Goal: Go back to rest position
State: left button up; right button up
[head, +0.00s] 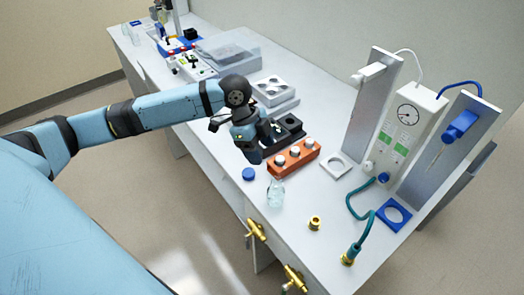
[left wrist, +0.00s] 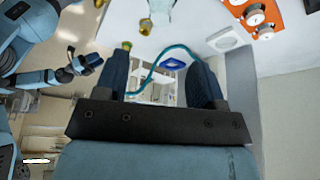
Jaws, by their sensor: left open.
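My left gripper (head: 256,148) is above the near edge of the white bench, just left of an orange rack (head: 284,171). In the left wrist view its two dark fingers stand wide apart, with nothing between them (left wrist: 147,82). The blue left arm reaches in from the left, raised over the bench edge. A clear glass vial (head: 275,194) and a blue cap (head: 248,174) are on the bench below the gripper, apart from it.
The orange rack holds three white-capped vials. Two brass valves (head: 256,231) stick out from the bench front. A teal hose (head: 364,228) and a gauge panel (head: 405,135) are at the right. Floor left of the bench is clear.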

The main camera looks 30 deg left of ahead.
dwell(0.3)
pick_arm(q)
jog(key=s+d+f+n+t, duration=0.2)
jog(key=s+d+f+n, duration=0.4)
jog(key=s+d, duration=0.45)
jog(key=s+a+f+n+t+y, duration=0.1)
jog(key=s+a+n+y, duration=0.1)
jog(key=s+a+n, duration=0.3)
jog(key=s+a+f+n+y, duration=0.2)
jog(key=s+n, duration=0.2)
jog(key=s, duration=0.4)
jog(key=w+d+f+t+h, duration=0.1)
jog(key=w+d+f+t, duration=0.2)
jog(key=f, duration=0.3)
jog(key=w+d+f+m+t+h, duration=0.1)
jog(key=w+d+f+t, duration=0.2)
jog(key=f, duration=0.3)
jog(key=shift+w+d+f+t+h, duration=0.2)
jog(key=shift+f+t+h, duration=0.1)
jog(key=shift+t, duration=0.4)
